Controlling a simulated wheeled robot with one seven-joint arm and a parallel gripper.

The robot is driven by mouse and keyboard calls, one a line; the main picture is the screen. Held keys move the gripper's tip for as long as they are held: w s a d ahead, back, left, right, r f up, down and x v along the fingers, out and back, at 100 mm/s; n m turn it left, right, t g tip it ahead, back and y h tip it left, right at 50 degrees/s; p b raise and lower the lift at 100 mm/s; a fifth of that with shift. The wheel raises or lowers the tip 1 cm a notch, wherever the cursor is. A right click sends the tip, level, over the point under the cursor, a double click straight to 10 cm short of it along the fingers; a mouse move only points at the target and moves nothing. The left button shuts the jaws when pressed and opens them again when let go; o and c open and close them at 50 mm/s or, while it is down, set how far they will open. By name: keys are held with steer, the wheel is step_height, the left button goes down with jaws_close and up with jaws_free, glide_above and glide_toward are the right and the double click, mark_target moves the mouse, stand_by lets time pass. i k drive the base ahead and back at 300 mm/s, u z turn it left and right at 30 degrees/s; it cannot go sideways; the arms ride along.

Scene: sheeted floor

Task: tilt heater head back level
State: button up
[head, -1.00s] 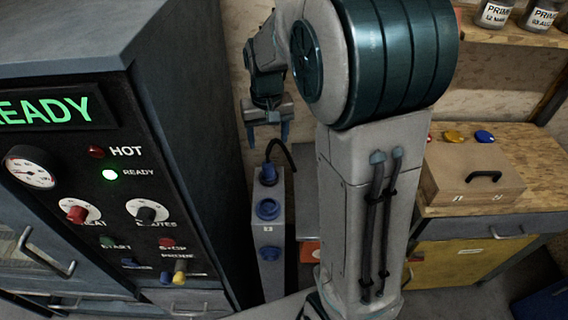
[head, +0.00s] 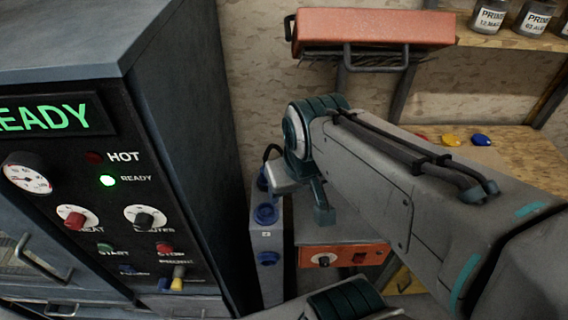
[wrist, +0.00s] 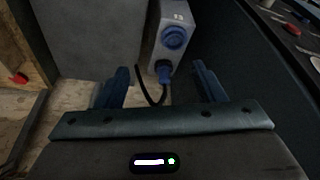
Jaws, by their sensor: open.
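The heater head (head: 375,27) is a long orange-red box at the top of the head view, with a grey bar handle below its front. It is on a grey stand; its tilt is hard to judge. An orange control box (head: 343,257) with a knob and a dark switch sits low behind my arm, apparently the heater's base. My gripper (wrist: 160,72) is open and empty in the wrist view, its two blue fingers spread. In the head view my arm's end is folded low, left of and below the heater head, and the fingers are hard to make out.
A dark oven cabinet (head: 165,130) with a lit READY panel stands close on the left. A grey post with blue sockets (head: 267,215) and a plugged black cable is beside it. A wooden bench (head: 520,155) and a shelf with jars (head: 487,17) are at right.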

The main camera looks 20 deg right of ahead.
mark_target(340, 34)
steer(key=k, duration=1.2)
steer(key=z, duration=0.45)
steer(key=i, duration=1)
steer(key=z, duration=0.15)
